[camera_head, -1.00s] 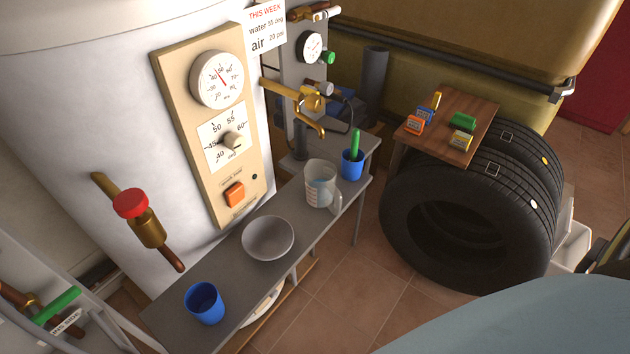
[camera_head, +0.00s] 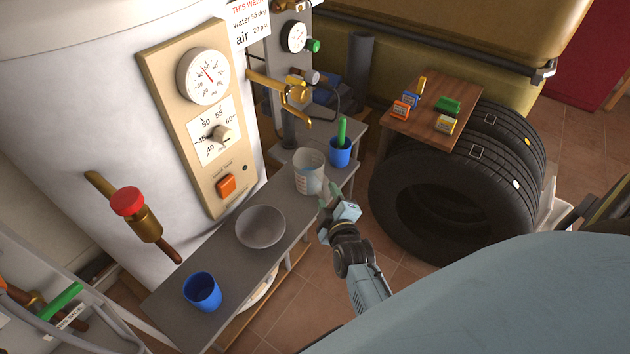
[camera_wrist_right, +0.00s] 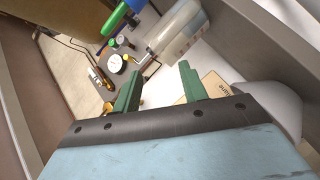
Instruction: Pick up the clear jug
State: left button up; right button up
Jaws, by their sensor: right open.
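The clear jug (camera_head: 309,172) stands upright on the narrow grey bench in the head view, between the grey bowl and the blue cup with a green-handled tool. My right gripper (camera_head: 329,197) is open and empty, close to the jug's lower right side in the picture. Whether it touches the jug cannot be told. In the right wrist view the green fingers (camera_wrist_right: 156,78) are apart, and the jug (camera_wrist_right: 182,32) appears beyond them near the top. My left gripper is not in view.
The grey bowl (camera_head: 260,227) and an empty blue cup (camera_head: 202,291) stand on the bench (camera_head: 225,257). The blue cup with the green-handled tool (camera_head: 340,152) is just behind the jug. A brass tap (camera_head: 285,89) hangs above. Large tyres (camera_head: 430,200) stand to the right.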

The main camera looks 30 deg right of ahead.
aim_at(321, 179)
jog(key=b+x, duration=0.1)
jog(key=x, duration=0.7)
jog(key=shift+w+d, duration=0.3)
jog(key=shift+c, duration=0.3)
grip_shut()
jog(key=shift+s+f, duration=0.1)
dwell(0.8)
